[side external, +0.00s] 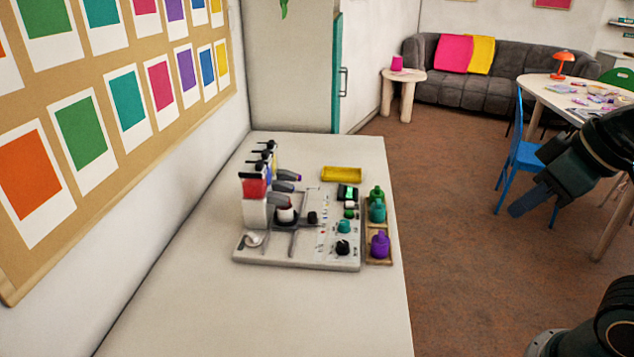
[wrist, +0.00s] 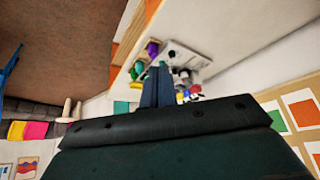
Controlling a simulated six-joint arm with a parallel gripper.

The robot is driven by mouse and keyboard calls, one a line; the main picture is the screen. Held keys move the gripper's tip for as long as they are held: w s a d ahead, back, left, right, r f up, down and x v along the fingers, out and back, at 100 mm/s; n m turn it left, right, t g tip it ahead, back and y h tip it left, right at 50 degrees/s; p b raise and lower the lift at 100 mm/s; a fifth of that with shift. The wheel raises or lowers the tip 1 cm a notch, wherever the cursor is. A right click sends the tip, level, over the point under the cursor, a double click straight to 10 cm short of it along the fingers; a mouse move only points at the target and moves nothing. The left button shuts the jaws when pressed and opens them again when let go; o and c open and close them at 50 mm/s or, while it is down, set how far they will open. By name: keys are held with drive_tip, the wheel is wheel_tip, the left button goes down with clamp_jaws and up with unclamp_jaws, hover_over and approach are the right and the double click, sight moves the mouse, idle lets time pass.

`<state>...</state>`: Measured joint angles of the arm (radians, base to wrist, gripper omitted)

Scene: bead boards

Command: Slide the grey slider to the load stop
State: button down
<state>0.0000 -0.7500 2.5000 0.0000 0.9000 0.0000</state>
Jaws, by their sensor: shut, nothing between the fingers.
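A light grey board (side external: 300,263) stands on the white table and carries a dark slot track (side external: 292,243). A grey carriage (side external: 286,222) holding a small white cup sits by this track, under the dispenser spouts; it looks like the grey slider. I cannot make out which end of the track is the load stop. The board also shows small in the wrist view (wrist: 200,60), partly hidden by my fingers. My gripper (side external: 517,209) is shut and empty, off to the right over the floor, well away from the board; its fingers point toward the board in the wrist view (wrist: 160,68).
Tall dispensers (side external: 255,205) with coloured tops stand along the board's left side. A black knob (side external: 342,247) and teal knob (side external: 343,227) sit at its right. A wooden rack (side external: 378,258) holds green, teal and purple bottles. A yellow tray (side external: 342,174) lies behind. The near table is clear.

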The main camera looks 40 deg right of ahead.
drive_tip(key=c, duration=1.5)
unclamp_jaws()
drive_tip(key=shift+w, duration=0.1)
drive_tip(key=o, duration=0.3)
drive_tip(key=shift+w+r, duration=0.15)
drive_tip(key=shift+w, duration=0.1)
drive_tip(key=w, duration=2.2)
drive_tip(key=w+a+f+g, duration=0.1)
drive_tip(key=w+a+f, duration=0.1)
drive_tip(key=w+f, duration=1.2)
drive_tip(key=w, duration=0.3)
drive_tip(key=shift+w+f, duration=0.2)
drive_tip(key=shift+w, duration=0.05)
drive_tip(key=shift+f, duration=0.15)
